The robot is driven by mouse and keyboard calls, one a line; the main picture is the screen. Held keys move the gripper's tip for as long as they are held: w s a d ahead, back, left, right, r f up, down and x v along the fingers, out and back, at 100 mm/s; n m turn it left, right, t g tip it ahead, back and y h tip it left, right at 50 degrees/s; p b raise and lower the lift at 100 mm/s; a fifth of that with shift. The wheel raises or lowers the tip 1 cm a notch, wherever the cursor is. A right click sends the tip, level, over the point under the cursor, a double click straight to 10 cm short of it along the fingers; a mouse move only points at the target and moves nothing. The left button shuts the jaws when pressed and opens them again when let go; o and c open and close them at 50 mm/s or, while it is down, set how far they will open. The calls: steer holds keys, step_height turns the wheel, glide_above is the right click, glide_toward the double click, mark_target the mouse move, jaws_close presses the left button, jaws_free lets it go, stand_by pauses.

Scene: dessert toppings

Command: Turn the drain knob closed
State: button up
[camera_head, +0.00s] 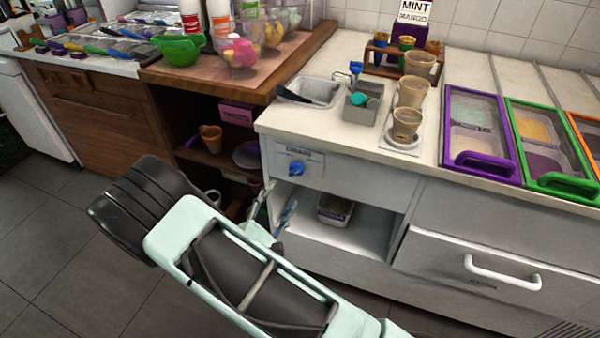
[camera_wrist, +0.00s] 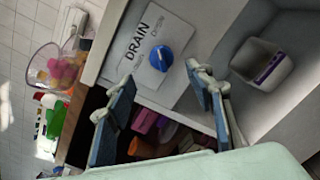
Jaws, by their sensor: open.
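The blue drain knob (camera_head: 296,168) is on a plate marked DRAIN on the front of the white counter, just below its top. In the wrist view the knob (camera_wrist: 162,57) sits on the DRAIN plate (camera_wrist: 140,40), ahead of the gap between my fingertips. My gripper (camera_head: 280,200) is open, in front of the counter and a little below the knob. In the wrist view its two blue-padded fingers (camera_wrist: 159,76) are spread wide, with nothing between the pads. The fingers look apart from the knob. The knob's exact angle is hard to read.
An open shelf with a white tub (camera_head: 336,211) lies below the knob panel. A wooden cabinet with a brown cup (camera_head: 211,138) stands to the left. A drawer with a white handle (camera_head: 502,274) is to the right. A sink (camera_head: 312,91) is set in the countertop above.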

mark_target(295, 173)
steer(key=x, duration=1)
steer(key=shift+w+d+f+b, duration=0.1)
steer(key=shift+w+f+b, duration=0.1)
steer(key=shift+w+b, duration=0.2)
steer(key=shift+s, duration=0.1)
steer(key=c, duration=1.1)
steer(key=shift+c, duration=0.2)
